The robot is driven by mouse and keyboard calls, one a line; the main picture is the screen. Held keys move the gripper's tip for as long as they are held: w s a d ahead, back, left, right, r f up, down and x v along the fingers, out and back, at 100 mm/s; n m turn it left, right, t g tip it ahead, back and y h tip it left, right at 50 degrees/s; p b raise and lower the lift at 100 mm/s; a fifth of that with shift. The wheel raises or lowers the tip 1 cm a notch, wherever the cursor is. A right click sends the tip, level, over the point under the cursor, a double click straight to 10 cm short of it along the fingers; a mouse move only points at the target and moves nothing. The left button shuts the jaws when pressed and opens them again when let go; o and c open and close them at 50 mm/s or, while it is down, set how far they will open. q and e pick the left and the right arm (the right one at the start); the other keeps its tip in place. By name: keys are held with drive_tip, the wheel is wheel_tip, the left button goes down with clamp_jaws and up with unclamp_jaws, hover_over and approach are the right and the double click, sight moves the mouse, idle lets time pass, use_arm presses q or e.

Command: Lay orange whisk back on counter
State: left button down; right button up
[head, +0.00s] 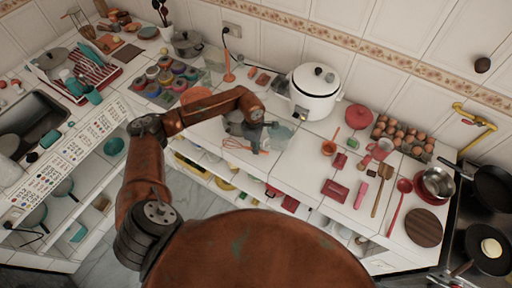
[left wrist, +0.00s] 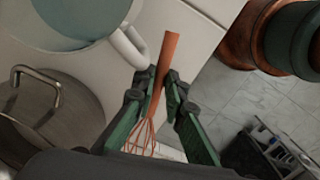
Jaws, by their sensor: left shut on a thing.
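The orange whisk is in my left gripper (left wrist: 161,92), which is shut on its handle (left wrist: 169,52). In the left wrist view its wire loops (left wrist: 142,138) lie between the green fingers. In the head view the left gripper (head: 262,139) is at the front edge of the white counter (head: 310,152), with the whisk's wires (head: 237,146) pointing left. I cannot tell whether the whisk touches the counter. My right gripper is in neither view.
A lidded pot (left wrist: 45,110) and a white mug (left wrist: 130,45) are close to the gripper in the left wrist view. A white rice cooker (head: 316,92) stands behind it. Red utensils, including a ladle (head: 402,190), lie at right. Open shelves are below the counter edge.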

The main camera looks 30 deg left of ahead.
use_arm(q)
drive_tip(key=shift+f+b, duration=0.75)
drive_tip(key=shift+f, duration=0.05)
drive_tip(key=c, duration=1.8)
unclamp_jaws()
drive_tip(key=shift+o, duration=0.3)
drive_tip(key=o, duration=0.5)
drive_tip(key=shift+r, duration=0.1)
drive_tip(key=shift+r+p, duration=1.5)
drive_tip(key=shift+r, duration=1.95)
drive_tip(key=shift+f, duration=0.1)
